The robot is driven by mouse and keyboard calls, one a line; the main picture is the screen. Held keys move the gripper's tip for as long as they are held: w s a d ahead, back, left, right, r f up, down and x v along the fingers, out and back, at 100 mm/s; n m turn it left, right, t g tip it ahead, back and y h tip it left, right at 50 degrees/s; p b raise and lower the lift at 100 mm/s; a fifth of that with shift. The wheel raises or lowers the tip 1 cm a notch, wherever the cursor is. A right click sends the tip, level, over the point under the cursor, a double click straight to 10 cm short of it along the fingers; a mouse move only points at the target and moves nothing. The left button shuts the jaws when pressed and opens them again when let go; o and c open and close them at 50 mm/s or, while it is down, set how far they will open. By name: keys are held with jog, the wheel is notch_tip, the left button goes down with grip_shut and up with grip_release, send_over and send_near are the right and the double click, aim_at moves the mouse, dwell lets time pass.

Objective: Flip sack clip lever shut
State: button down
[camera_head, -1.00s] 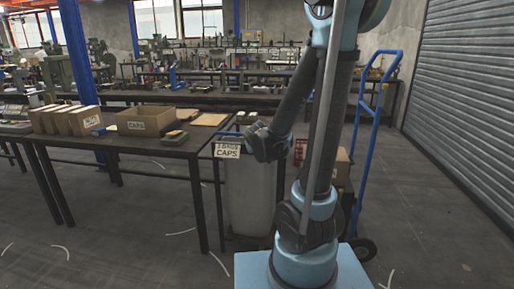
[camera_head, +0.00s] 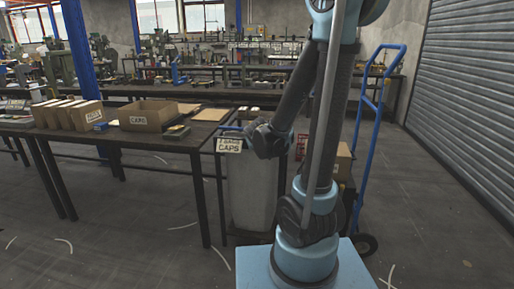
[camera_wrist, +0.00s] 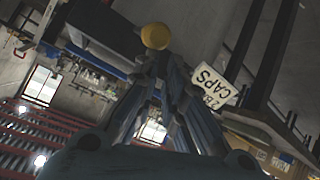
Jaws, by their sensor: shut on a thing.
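The pale grey sack (camera_head: 250,195) hangs upright beside the table, with a white CAPS label (camera_head: 229,145) at its top left. A blue bar (camera_head: 232,129) shows at the sack's top; it looks like part of the clip. My gripper (camera_head: 266,140) is at the sack's top right, seen partly from behind. In the wrist view my gripper's fingers (camera_wrist: 160,72) are closed together, with a round yellow knob (camera_wrist: 155,36) at their tips, apparently the lever's end. The label (camera_wrist: 212,86) shows upside down to the right. The contact and most of the lever are hidden.
The dark table (camera_head: 110,133) left of the sack bears an open CAPS carton (camera_head: 148,115) and several upright cartons. A blue hand truck (camera_head: 363,175) with boxes stands close on the right. Open floor lies before the table.

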jog(key=s+a+r, duration=0.2)
jog(key=s+r, duration=0.1)
jog(key=s, duration=0.5)
jog(key=shift+s+a, duration=0.2)
jog(key=shift+a, duration=0.1)
dwell(0.5)
jog(key=s+d+f+m+g+h, duration=0.15)
jog(key=s+d+f+g, duration=0.3)
jog(key=s+d, duration=0.5)
jog(key=s+d+f+g+y, duration=0.1)
jog(key=s+g, duration=0.3)
jog(key=s, duration=0.8)
jog(key=shift+s+d+f+m+y, duration=0.2)
jog(key=shift+d+f+m+y, duration=0.2)
jog(key=shift+f+y, duration=0.3)
jog(key=shift+r, duration=0.1)
